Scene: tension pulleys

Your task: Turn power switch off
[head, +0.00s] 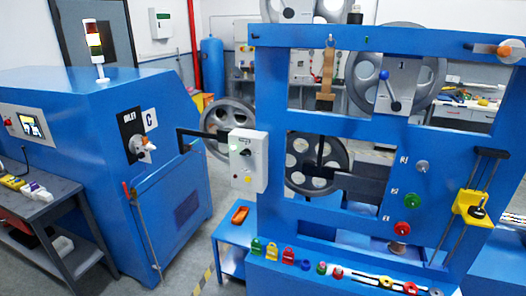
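A light grey control box (262,178) is fixed to the left post of the blue frame. It carries a small dark knob (246,152), a green spot above it and a yellow spot below. A black plate marked "INLET" (131,130) with a pale and orange fitting (143,147) sits on the blue cabinet at left. I cannot tell from the labels which of these is the power switch, nor its position. Neither of my grippers is in view.
The blue cabinet (95,95) fills the left, with a dark side table (60,205) before it. The blue pulley frame (270,90) fills the right. Coloured padlocks (272,250) line its front ledge. A low blue stand (231,240) stands between; some floor is free left of it.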

